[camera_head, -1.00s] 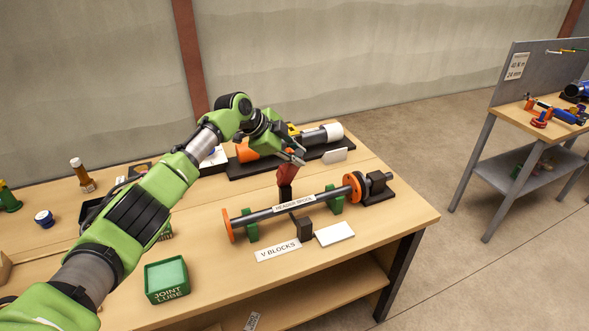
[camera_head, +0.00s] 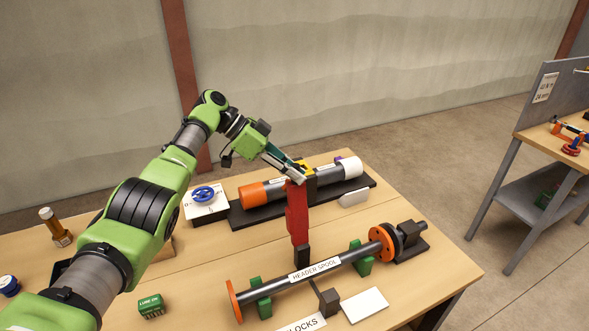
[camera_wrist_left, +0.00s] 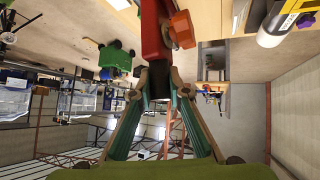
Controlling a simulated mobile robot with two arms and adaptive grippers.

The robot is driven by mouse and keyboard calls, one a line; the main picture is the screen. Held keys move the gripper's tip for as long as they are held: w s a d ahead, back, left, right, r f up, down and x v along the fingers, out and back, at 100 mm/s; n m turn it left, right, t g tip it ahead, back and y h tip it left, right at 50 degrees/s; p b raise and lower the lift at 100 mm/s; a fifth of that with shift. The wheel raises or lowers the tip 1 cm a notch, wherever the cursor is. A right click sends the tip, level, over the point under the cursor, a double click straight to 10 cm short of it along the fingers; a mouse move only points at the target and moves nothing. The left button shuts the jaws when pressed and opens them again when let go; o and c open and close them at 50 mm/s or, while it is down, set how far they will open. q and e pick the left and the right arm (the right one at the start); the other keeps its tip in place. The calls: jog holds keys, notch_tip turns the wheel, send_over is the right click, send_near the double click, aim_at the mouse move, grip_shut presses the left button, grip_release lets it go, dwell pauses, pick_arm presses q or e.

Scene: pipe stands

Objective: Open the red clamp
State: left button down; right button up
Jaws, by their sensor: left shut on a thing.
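The red clamp shows as a long red bar (camera_head: 297,215) standing upright on a small black base (camera_head: 301,257), behind the header spool (camera_head: 313,268). My left gripper (camera_head: 294,176) is shut on the top end of the red bar. In the left wrist view, the red bar (camera_wrist_left: 153,35) runs down from the top edge into the fingertips of my left gripper (camera_wrist_left: 158,88). The rest of the clamp's mechanism is too small to make out. My right gripper is not in view.
Close behind lies a pipe with an orange end (camera_head: 262,193) and a white end on a black tray (camera_head: 242,219). The spool rests on green V blocks (camera_head: 362,263).

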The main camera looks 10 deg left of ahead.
pick_arm(q)
jog(key=shift+a+f, duration=0.15)
jog(key=shift+f, duration=0.45)
jog(key=c, duration=1.9)
grip_release()
jog(key=shift+s, duration=0.1)
jog(key=v, duration=0.8)
jog(key=shift+w+r, duration=0.25)
